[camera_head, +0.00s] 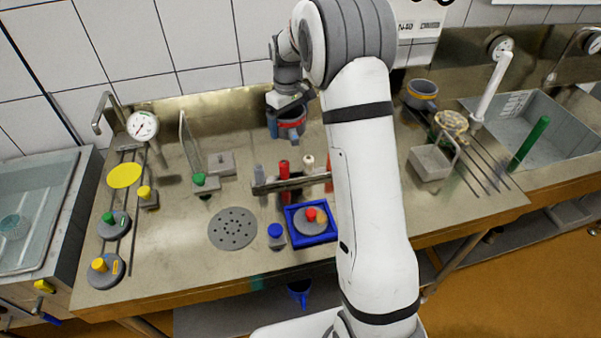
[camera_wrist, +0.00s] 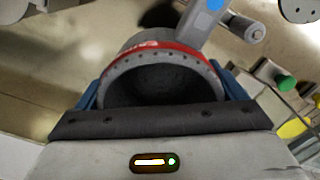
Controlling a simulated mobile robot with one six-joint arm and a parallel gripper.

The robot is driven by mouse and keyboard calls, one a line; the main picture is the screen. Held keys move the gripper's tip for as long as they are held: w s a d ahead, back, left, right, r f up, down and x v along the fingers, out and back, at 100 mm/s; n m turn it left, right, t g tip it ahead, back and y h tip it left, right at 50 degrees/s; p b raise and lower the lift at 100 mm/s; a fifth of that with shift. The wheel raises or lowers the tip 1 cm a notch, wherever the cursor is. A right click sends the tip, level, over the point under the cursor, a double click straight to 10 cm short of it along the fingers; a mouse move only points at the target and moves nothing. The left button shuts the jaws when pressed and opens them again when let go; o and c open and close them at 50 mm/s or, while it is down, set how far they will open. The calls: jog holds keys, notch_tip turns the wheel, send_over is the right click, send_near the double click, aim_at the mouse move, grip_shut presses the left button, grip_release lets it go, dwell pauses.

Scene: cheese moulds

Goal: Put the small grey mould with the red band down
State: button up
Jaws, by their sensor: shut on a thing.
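The small grey mould with the red band (camera_head: 291,124) is held in my gripper (camera_head: 288,112), raised above the back of the steel worktop. In the wrist view the mould (camera_wrist: 165,72) fills the space between my blue fingers (camera_wrist: 163,92), its round open mouth toward the camera and its red band around the rim. My gripper is shut on it. The mould appears clear of the worktop, though the gap beneath is hard to judge.
A rack with red- and white-topped tools (camera_head: 290,183) stands in front of the mould. A perforated grey disc (camera_head: 233,229), a blue tray (camera_head: 291,222) and a blue-knobbed weight (camera_head: 276,236) are nearer. Another grey mould (camera_head: 421,94) stands right, near the sink (camera_head: 545,140). Bare worktop shows left of my gripper.

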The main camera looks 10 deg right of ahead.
aim_at(290, 161)
notch_tip(290, 161, down, 2)
jog(key=shift+w+f+b, duration=0.1)
jog(key=shift+b, duration=0.2)
notch_tip(290, 161, down, 9)
jog(key=shift+f+p, duration=0.2)
jog(key=shift+p, duration=1)
jog(key=shift+f+b, duration=0.25)
jog(key=shift+b, duration=0.05)
jog(key=o, duration=0.8)
jog(key=shift+c, duration=0.2)
jog(key=shift+r, duration=0.1)
